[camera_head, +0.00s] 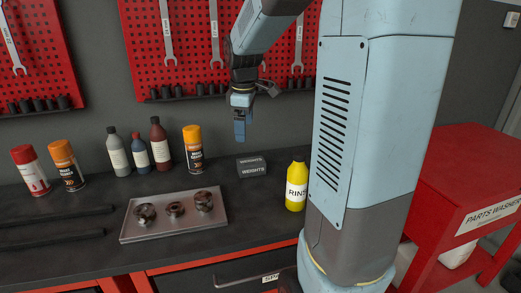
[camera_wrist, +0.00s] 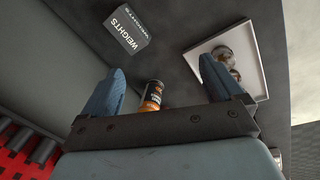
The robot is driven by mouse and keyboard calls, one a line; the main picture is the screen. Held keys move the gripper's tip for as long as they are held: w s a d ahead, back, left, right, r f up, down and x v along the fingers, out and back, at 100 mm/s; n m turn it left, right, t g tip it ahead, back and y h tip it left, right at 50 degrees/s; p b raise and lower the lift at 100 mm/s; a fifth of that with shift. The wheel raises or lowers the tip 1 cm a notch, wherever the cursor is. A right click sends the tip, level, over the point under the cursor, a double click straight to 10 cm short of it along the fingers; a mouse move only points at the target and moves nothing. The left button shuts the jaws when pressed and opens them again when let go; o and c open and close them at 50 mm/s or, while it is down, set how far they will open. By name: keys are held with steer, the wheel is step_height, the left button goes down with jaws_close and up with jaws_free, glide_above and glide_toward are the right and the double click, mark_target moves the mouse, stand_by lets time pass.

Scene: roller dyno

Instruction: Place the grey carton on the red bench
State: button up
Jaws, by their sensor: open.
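The grey carton (camera_head: 252,166), a small dark box lettered WEIGHTS, lies on the black worktop at the back, between an orange-capped can and a yellow bottle. It also shows in the wrist view (camera_wrist: 126,30), at the upper left beyond the fingers. My gripper (camera_head: 240,138) hangs above the worktop, higher than the carton and slightly left of it in the head view. Its blue fingers are apart and hold nothing in the wrist view (camera_wrist: 163,72). The red bench (camera_head: 455,160), labelled PARTS WASHER, stands at the right; its visible top is bare and my arm hides part of it.
The yellow bottle (camera_head: 296,187) stands right of the carton. The orange-capped can (camera_head: 194,150) and several other bottles and cans stand left. A metal tray (camera_head: 175,232) with 3 round parts lies in front. A red pegboard (camera_head: 190,75) with wrenches hangs behind.

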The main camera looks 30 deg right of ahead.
steer(key=s+a+r+m+t, duration=0.1)
steer(key=s+m, duration=0.4)
steer(key=s, duration=0.6)
steer(key=s+a+r+m+t, duration=0.2)
steer(key=s+a+m, duration=0.3)
steer(key=s, duration=0.6)
steer(key=shift+s+r+m+t+y, duration=0.15)
steer(key=shift+m+t+y, duration=0.15)
steer(key=shift+t, duration=0.2)
